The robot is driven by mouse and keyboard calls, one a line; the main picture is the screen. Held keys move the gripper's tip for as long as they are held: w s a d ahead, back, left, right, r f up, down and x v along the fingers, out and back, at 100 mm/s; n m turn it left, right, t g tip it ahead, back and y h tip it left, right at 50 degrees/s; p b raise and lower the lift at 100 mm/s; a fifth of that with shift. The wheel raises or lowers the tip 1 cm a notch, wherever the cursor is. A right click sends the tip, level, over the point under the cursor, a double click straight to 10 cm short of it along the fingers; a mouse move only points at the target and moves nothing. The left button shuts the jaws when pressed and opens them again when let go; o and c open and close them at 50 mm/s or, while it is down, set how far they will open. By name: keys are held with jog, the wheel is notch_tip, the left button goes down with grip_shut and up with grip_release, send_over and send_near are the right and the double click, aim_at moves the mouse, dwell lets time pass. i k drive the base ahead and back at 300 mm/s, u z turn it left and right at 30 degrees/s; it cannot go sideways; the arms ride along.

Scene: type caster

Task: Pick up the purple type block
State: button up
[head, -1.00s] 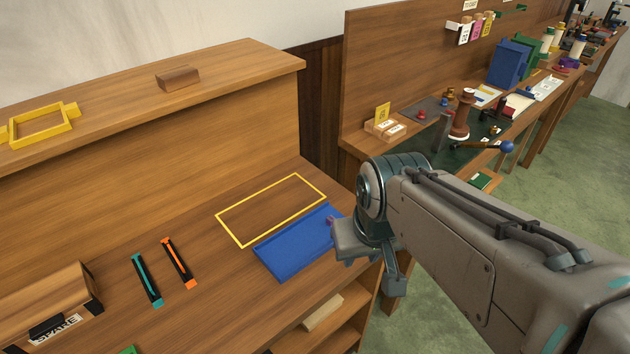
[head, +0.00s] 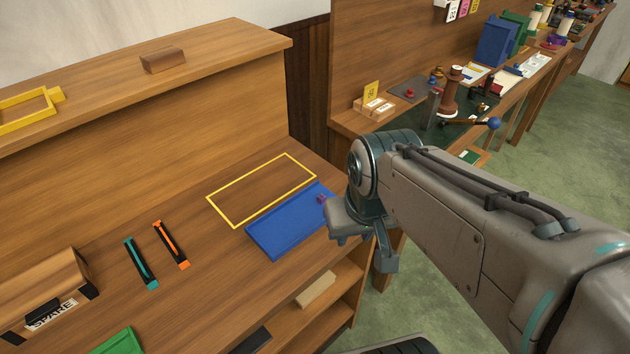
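A small purple block (head: 321,199) shows at the right end of the blue tray (head: 280,228) on the wooden bench. It is partly hidden behind my gripper. My gripper (head: 343,219) is over the right end of the tray, right beside the purple block in the picture. Its fingers are hidden or too small to make out, so I cannot tell whether they are open, or whether they touch the block.
A yellow outlined rectangle (head: 262,190) lies behind the tray. A teal-striped bar (head: 141,263) and an orange-striped bar (head: 171,245) lie to the left. A SPARE box (head: 45,290) stands at far left, and a green item (head: 119,341) at the front. Bare bench lies between.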

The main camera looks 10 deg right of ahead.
aim_at(321, 199)
jog(key=k, duration=1)
jog(key=z, duration=0.6)
jog(key=i, duration=1.15)
jog(key=z, duration=0.05)
